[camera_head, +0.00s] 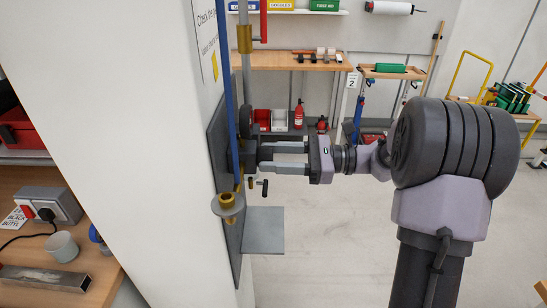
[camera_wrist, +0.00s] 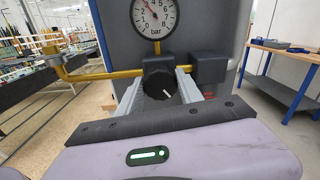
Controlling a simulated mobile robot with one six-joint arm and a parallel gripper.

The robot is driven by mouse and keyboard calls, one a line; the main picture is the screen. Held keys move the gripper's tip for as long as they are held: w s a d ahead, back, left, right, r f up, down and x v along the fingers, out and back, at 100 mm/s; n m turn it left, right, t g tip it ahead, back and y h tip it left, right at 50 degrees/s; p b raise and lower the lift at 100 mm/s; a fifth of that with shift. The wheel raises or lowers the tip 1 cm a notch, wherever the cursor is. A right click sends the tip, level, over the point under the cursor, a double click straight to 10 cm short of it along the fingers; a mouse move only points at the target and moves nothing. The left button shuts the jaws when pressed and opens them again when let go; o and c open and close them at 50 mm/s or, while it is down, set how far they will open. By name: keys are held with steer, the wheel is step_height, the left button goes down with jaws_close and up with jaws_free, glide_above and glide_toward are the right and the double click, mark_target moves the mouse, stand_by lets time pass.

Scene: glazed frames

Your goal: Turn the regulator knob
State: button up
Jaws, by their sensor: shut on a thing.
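The regulator knob (camera_wrist: 160,84) is black with a white pointer mark that points to the lower right. It sits below a round bar gauge (camera_wrist: 153,16) whose needle leans to the upper left. My gripper (camera_head: 262,158) reaches left to the wall panel, and its two fingers are shut on the knob, one on each side, in the wrist view. In the head view the fingers partly hide the knob.
A yellow pipe (camera_wrist: 95,74) runs to the regulator, and a black block (camera_wrist: 207,67) sits right of the knob. Below my fingers are a small tap (camera_head: 260,187) and a grey shelf (camera_head: 264,230). The floor to the right is open.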

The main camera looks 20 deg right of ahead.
steer(key=shift+f+n+b, duration=0.1)
steer(key=shift+n+b, duration=3.15)
steer(key=shift+n, duration=0.75)
steer(key=o, duration=1.4)
